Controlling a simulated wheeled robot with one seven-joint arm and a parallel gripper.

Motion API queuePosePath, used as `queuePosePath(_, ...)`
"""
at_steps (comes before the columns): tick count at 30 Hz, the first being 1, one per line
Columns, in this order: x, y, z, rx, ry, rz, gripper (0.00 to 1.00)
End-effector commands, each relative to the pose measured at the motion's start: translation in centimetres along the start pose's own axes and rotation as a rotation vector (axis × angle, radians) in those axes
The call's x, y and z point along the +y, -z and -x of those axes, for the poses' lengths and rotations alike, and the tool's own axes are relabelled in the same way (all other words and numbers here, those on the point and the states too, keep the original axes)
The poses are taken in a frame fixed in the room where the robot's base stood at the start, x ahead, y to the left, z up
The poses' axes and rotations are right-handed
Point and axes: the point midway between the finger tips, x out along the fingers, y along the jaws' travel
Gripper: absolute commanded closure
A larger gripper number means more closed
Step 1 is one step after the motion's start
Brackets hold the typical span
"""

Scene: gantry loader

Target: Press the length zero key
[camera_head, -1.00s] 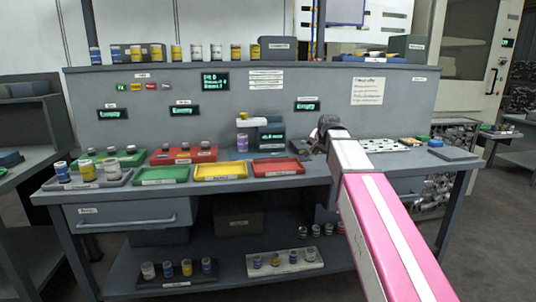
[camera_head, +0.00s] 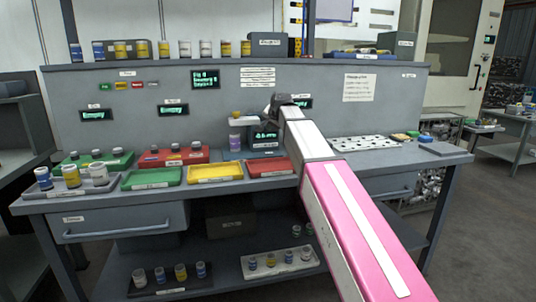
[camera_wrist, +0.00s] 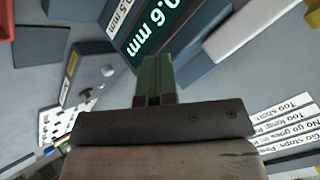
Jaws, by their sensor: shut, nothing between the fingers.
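The length gauge shows in the head view as a dark unit with a lit readout (camera_head: 265,137) at the back middle of the bench. In the wrist view a lit readout (camera_wrist: 150,30) reads 0.6 mm. My gripper (camera_head: 277,102) is above and in front of the gauge's upper right side. Its narrow green fingers (camera_wrist: 155,70) are together and empty, apart from the readout in the picture. A grey box with a small round knob (camera_wrist: 108,71) lies left of the fingers. I cannot tell which part is the length zero key.
Green (camera_head: 152,178), yellow (camera_head: 215,172) and red (camera_head: 270,167) trays line the bench front. A row of small coloured keys (camera_head: 129,86) sits on the back panel. A white perforated plate (camera_head: 350,143) lies to the right. A printed card (camera_wrist: 285,120) shows in the wrist view.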

Motion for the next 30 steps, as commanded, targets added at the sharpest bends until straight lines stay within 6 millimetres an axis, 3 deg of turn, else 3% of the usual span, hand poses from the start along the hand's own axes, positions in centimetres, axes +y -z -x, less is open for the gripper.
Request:
queuePosePath(8,0.4,-0.4,-0.5,-0.001,-0.001,0.0,1.0)
queuePosePath(30,4.3,-4.3,-5.9,-0.001,-0.001,0.0,1.0)
